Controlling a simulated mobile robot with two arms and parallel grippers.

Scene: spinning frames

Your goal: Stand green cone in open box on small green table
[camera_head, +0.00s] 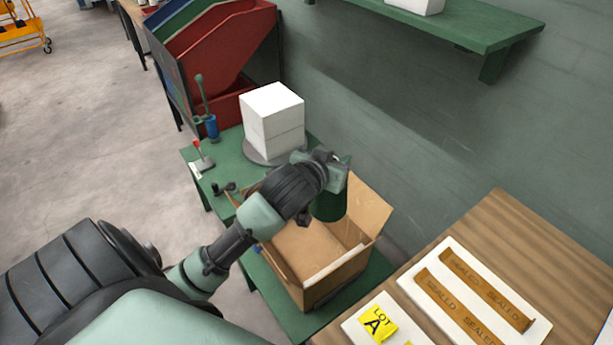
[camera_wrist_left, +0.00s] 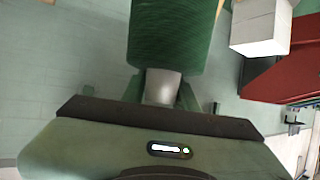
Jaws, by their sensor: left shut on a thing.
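The green cone (camera_head: 330,206) hangs below my left gripper (camera_head: 336,178), its wide end down, over the open box. In the left wrist view the green cone (camera_wrist_left: 172,35) shows large, and my left gripper (camera_wrist_left: 161,88) is shut on its narrow grey end. The open box (camera_head: 334,278) is brown cardboard with its flaps spread, standing on the small green table (camera_head: 229,166). I cannot tell whether the cone's base is above the box floor or touching it. My arm hides part of the box's left side. My right gripper is not in view.
A white block stack (camera_head: 272,118) stands on a grey round plate behind the box. A blue tool holder (camera_head: 211,126) and red-handled tool (camera_head: 202,155) are at the table's left. A wooden table (camera_head: 500,225) with label cards is at right. A green wall rises behind.

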